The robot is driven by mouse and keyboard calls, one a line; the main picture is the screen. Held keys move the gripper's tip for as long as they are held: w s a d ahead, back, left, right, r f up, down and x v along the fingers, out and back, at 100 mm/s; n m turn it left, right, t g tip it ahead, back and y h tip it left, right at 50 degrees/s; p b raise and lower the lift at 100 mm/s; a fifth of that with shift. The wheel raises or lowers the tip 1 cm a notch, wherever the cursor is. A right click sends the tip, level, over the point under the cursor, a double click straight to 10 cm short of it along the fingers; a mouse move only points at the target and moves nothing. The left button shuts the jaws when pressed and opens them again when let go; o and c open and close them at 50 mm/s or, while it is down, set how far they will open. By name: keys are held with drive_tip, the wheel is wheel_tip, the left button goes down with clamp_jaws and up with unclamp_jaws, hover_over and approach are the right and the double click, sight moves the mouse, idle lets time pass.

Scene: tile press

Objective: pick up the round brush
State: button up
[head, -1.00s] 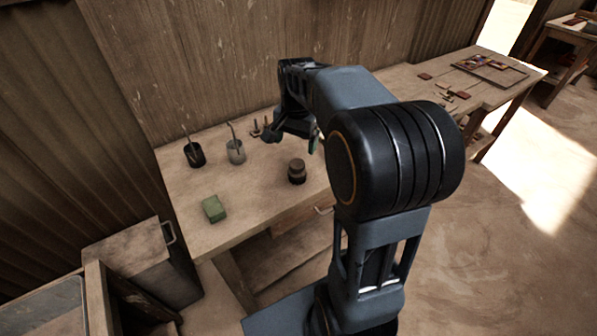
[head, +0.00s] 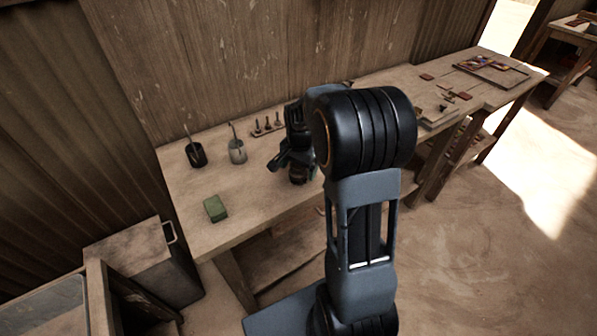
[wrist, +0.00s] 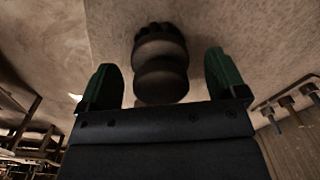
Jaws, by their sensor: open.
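The round brush (head: 299,178) stands upright on the workbench, squat and dark with a rounded knob on top. In the head view my gripper (head: 287,160) is over it and hides part of it. In the wrist view the brush (wrist: 160,62) appears between the two green-padded fingers of my gripper (wrist: 164,78), with a gap on each side. Its dark lower end points away from the camera and its knob is near the palm. My gripper is open and holds nothing. I cannot tell whether the knob touches the palm.
The workbench (head: 240,200) carries a dark cup (head: 196,155) and a grey cup (head: 237,153) with tools, a green block (head: 215,209) and a rack of small upright tools (head: 267,127). A plank wall stands behind.

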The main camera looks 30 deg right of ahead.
drive_tip(key=shift+f, duration=1.25)
drive_tip(key=c, duration=1)
drive_tip(key=shift+r, duration=0.1)
